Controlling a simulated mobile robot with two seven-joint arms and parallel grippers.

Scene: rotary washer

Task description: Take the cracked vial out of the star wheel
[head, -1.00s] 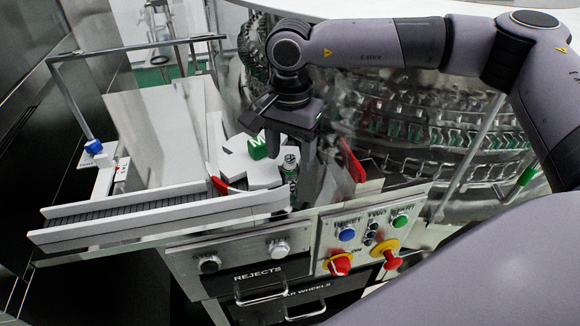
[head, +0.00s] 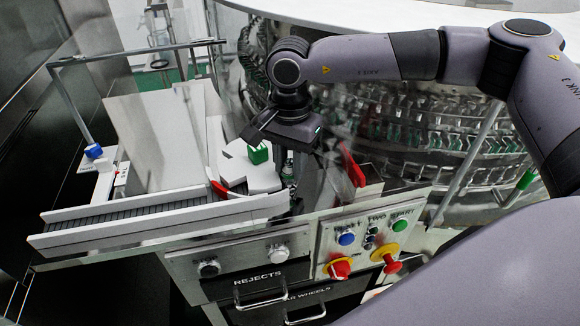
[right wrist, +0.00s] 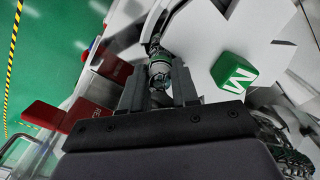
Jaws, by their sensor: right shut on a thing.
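The white star wheel (head: 264,180) lies on the machine deck, with a green block (head: 258,153) at its hub. My right gripper (head: 291,172) points down at the wheel's right edge. In the right wrist view, its two grey fingers (right wrist: 160,88) are shut on a vial (right wrist: 159,70) with a clear, shiny top and a green band. The vial stands at the white wheel's edge (right wrist: 205,32). Its lower part is hidden, and I cannot make out a crack. In the head view, the vial (head: 288,165) shows only in part below my gripper. My left gripper is not in view.
A conveyor (head: 130,215) with white rails runs left from the wheel. Red guards (head: 353,168) stand close to the right. A control panel (head: 368,240) and the REJECTS drawer (head: 260,285) are in front. The large carousel (head: 420,130) fills the back right.

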